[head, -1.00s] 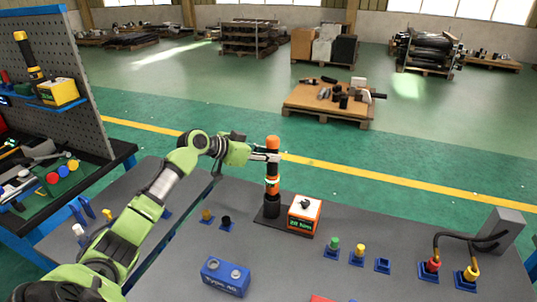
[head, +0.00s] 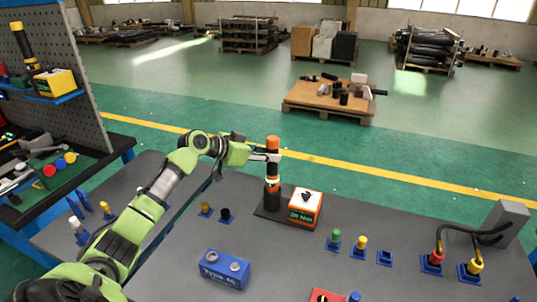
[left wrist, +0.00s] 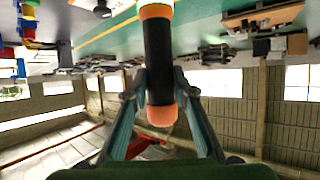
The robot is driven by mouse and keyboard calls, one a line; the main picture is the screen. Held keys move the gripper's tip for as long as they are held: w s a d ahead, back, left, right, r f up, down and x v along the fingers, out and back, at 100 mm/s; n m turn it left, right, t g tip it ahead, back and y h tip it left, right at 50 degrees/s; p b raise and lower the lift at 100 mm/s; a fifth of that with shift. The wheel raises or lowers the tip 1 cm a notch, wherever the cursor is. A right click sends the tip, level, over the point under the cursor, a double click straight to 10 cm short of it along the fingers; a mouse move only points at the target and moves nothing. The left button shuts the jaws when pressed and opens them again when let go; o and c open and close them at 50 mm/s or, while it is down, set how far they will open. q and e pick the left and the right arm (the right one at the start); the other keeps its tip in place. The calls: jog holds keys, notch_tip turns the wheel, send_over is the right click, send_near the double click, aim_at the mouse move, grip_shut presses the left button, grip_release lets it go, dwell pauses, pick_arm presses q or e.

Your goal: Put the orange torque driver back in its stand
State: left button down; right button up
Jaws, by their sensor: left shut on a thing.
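The orange torque driver (head: 272,170) stands upright in the head view, black with orange bands and an orange cap. My left gripper (head: 272,156) is shut on its upper part, just below the cap. The driver's lower end is at the black holder of its stand (head: 267,213); I cannot tell whether it is fully seated. An orange box with a white top and a green display (head: 305,208) sits on the same base. In the left wrist view the driver (left wrist: 159,62) runs between the fingers of my left gripper (left wrist: 160,88). My right gripper is out of view.
A blue block (head: 223,270) and small coloured parts in blue holders stand on the grey table (head: 350,275). A grey block with cables (head: 505,222) is at the right. A pegboard (head: 62,60) stands at the left, holding a similar yellow driver (head: 24,45).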

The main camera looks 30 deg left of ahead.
pick_arm(q)
jog(key=shift+f+b, duration=0.8)
jog(key=shift+f, duration=0.1)
jog(key=c, duration=1.6)
grip_release()
jog(key=shift+r, duration=0.1)
jog(key=shift+c, duration=0.2)
jog(key=shift+s, duration=0.1)
jog(key=shift+f, duration=0.3)
jog(key=p+v, duration=0.1)
jog(key=v, duration=0.4)
jog(key=shift+r, duration=0.15)
